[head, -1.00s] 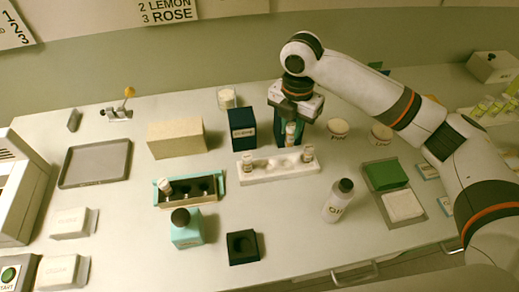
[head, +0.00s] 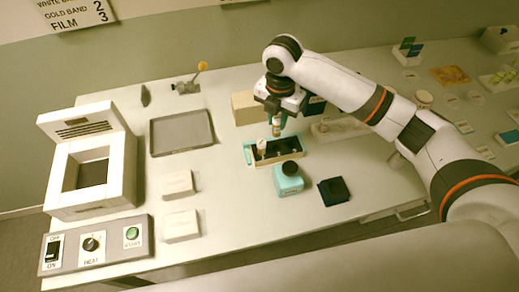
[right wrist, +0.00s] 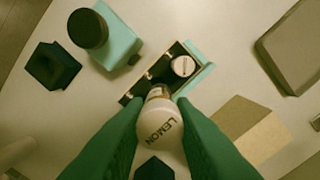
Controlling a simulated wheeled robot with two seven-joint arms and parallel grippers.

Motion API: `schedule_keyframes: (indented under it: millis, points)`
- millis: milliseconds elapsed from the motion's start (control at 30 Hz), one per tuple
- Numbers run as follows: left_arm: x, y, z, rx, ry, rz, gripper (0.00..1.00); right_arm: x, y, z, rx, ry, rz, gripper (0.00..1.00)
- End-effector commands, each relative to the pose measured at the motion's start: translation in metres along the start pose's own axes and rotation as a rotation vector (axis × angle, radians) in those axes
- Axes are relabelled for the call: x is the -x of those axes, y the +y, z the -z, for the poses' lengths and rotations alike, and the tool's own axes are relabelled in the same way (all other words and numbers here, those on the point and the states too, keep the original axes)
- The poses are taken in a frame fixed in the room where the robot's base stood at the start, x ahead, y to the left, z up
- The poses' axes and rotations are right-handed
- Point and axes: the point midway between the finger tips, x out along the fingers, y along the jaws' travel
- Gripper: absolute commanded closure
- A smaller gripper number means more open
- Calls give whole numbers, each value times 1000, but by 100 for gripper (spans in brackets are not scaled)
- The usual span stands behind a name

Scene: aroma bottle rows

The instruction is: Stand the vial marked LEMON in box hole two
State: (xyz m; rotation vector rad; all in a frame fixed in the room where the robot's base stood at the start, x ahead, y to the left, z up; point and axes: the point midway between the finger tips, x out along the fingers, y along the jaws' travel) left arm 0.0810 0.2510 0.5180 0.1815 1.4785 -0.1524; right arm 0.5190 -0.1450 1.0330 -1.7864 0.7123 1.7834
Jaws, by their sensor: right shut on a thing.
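My right gripper (head: 276,118) is shut on a vial, the LEMON vial (head: 276,130), and holds it upright above the teal-edged box (head: 262,164). The box (right wrist: 199,78) has a row of dark holes. Another white-capped vial (head: 261,146) stands in the hole at the left end; it also shows in the right wrist view (right wrist: 183,66). The held vial hides part of the box's row there. My left gripper is not in view.
A teal bottle with a black cap (head: 289,182) stands just in front of the box. A dark holed block (head: 334,191) is right of it. A cream block (head: 244,107) is behind the box, a white rack (head: 338,130) to its right, a grey tray (head: 181,132) to its left.

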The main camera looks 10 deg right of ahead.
Motion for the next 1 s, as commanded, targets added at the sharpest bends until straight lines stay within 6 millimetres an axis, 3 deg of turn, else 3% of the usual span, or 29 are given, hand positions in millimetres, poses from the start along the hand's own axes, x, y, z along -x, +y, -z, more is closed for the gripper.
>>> schedule_keyframes:
  millis: [267, 600, 1000]
  points:
    - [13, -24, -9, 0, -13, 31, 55, -46, 1, -1, 1, -1, -4, 99]
    - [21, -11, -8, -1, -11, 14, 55, -86, 1, -1, 1, -1, -4, 99]
    - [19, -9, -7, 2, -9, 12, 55, -93, 0, 0, 1, 1, -2, 99]
